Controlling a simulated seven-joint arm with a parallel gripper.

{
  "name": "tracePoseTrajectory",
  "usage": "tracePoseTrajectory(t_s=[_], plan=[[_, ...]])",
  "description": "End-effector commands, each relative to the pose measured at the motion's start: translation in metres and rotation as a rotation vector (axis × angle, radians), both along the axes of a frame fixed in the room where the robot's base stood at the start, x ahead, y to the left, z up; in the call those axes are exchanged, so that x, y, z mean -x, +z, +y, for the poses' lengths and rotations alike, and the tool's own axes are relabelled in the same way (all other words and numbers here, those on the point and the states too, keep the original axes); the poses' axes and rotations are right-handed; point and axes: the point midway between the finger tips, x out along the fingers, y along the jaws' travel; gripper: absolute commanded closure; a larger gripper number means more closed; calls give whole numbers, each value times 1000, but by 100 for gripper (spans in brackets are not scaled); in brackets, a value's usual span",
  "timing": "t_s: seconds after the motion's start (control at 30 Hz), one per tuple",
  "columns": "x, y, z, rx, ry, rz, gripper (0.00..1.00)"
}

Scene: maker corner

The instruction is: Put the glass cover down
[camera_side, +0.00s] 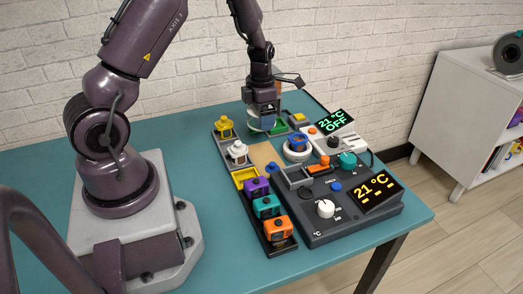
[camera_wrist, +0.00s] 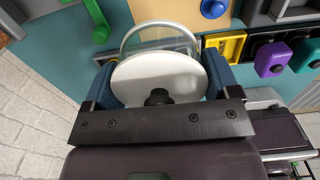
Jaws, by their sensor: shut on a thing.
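My gripper (camera_side: 263,110) points down over the far part of the teal table. In the wrist view, its two blue fingers (camera_wrist: 160,68) stand on either side of a pale round disc (camera_wrist: 150,75) with a dark knob, and they are shut on it. A clear curved rim (camera_wrist: 160,29) shows just beyond the disc; together they look like the glass cover. In the side view, a pale edge of the cover (camera_side: 261,124) shows under the fingers. Whether its lower edge touches anything is hidden.
A tray holds purple (camera_side: 256,187), teal (camera_side: 266,206) and orange (camera_side: 278,228) blocks. Yellow (camera_side: 225,127) and white (camera_side: 237,152) knobbed pieces stand nearby. The table's left middle (camera_side: 185,150) is clear.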

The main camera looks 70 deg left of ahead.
Motion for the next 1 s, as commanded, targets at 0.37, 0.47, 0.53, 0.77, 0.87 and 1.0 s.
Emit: tracePoseTrajectory(t_s=[0.37,0.47,0.53,0.77,0.87,1.0], plan=[[0,-58,0,1,14,1,42],[1,-69,0,2,15,2,42],[1,-80,0,2,15,2,42],[0,-97,0,1,12,0,42],[0,-97,0,0,12,-1,42],[0,-98,0,1,12,0,42]])
